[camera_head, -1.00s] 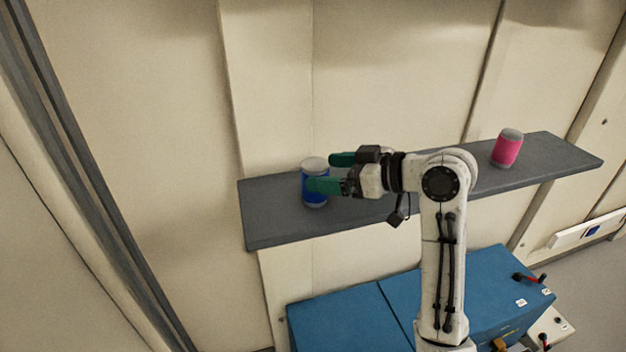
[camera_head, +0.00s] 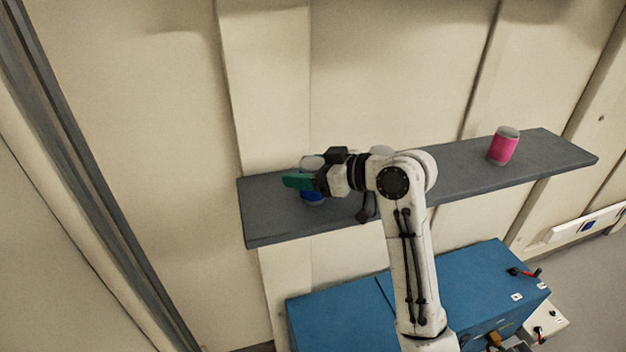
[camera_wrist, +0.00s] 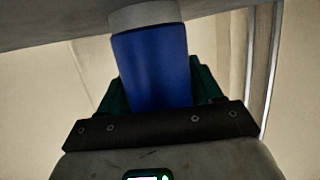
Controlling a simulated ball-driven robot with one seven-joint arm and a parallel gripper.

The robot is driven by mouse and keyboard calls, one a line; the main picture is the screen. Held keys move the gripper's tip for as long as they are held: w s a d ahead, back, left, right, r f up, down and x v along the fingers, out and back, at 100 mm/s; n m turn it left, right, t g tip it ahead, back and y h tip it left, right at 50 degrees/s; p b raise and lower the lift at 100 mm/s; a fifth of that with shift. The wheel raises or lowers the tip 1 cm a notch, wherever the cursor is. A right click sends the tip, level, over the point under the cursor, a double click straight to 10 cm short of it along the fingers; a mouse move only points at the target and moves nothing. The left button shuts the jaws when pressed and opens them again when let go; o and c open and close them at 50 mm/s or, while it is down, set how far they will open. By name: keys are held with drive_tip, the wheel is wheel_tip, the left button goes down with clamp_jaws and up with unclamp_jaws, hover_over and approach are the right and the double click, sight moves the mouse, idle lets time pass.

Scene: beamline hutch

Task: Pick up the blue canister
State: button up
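The blue canister (camera_head: 312,198), with a pale grey top, stands upright on the grey shelf (camera_head: 262,222) near its left end. In the wrist view the blue canister (camera_wrist: 155,65) fills the space between the teal fingers, close to the dark palm bar. A finger shows on each side of it. The fingers look spread around the canister; whether they touch its sides is hard to tell.
A pink canister (camera_head: 502,147) stands toward the shelf's right end, well apart from my gripper. The pale wall (camera_head: 400,80) runs close behind the shelf. Below are blue boxes (camera_head: 340,320) with small red-handled parts (camera_head: 525,272) at right.

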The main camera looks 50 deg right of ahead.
drive_tip(key=c, duration=0.7)
drive_tip(key=shift+r, duration=0.15)
drive_tip(key=shift+c, duration=0.2)
